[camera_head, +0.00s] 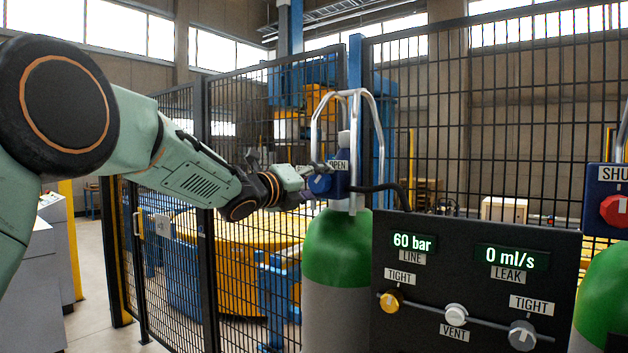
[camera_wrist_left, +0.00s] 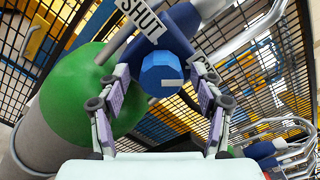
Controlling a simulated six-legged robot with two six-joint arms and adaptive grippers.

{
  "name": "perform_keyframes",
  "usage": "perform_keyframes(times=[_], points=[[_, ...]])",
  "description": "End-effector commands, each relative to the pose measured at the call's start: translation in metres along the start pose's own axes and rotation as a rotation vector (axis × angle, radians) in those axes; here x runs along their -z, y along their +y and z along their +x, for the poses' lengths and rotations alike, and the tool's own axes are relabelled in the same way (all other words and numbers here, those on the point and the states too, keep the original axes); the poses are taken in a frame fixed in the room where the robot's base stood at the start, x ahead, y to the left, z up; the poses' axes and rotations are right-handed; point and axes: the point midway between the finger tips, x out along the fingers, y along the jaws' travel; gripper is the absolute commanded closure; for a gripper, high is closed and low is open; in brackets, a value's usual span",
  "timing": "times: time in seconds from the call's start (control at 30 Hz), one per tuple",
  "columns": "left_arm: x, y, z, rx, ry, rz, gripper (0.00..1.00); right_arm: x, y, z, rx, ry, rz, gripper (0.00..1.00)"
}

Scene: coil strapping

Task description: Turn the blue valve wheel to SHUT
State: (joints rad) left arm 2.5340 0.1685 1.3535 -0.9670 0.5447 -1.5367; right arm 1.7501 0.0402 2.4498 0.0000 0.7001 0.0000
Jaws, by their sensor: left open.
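The blue valve wheel (camera_head: 320,184) sits on the valve block of the green-topped cylinder (camera_head: 337,248), under an OPEN label (camera_head: 338,165). In the left wrist view the faceted wheel (camera_wrist_left: 161,72) faces me, with a white mark pointing right. A SHUT label (camera_wrist_left: 141,18) lies above it. My left gripper (camera_head: 312,182) is at the wheel. In the left wrist view its open fingers (camera_wrist_left: 160,84) stand on either side of the wheel, with gaps visible; I cannot tell if either touches. My right gripper is not in view.
A dark panel (camera_head: 470,290) reads 60 bar LINE and 0 ml/s LEAK. A red wheel (camera_head: 614,209) under a SHUT label is at the right edge. A metal guard (camera_head: 381,130) rises around the cylinder top. A black hose (camera_head: 385,188) leads right. Mesh fencing (camera_head: 440,110) stands behind.

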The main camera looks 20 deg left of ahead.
Motion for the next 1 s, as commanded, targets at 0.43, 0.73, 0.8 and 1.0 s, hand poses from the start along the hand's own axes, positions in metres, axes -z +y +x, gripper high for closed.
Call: perform_keyframes(times=[0.43,0.73,0.8,1.0], points=[[0.0004,0.0004,0.0001,0.0,0.0,0.0,0.53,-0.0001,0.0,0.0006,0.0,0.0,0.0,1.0],[0.0005,0.001,-0.0001,-0.001,0.0,-0.001,0.78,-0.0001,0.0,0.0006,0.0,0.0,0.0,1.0],[0.0006,0.0011,-0.0001,-0.001,0.0,-0.001,0.84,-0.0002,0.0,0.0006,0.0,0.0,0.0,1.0],[0.0008,0.0013,-0.0002,-0.002,0.001,-0.007,0.89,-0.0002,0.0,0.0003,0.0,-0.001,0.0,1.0]])
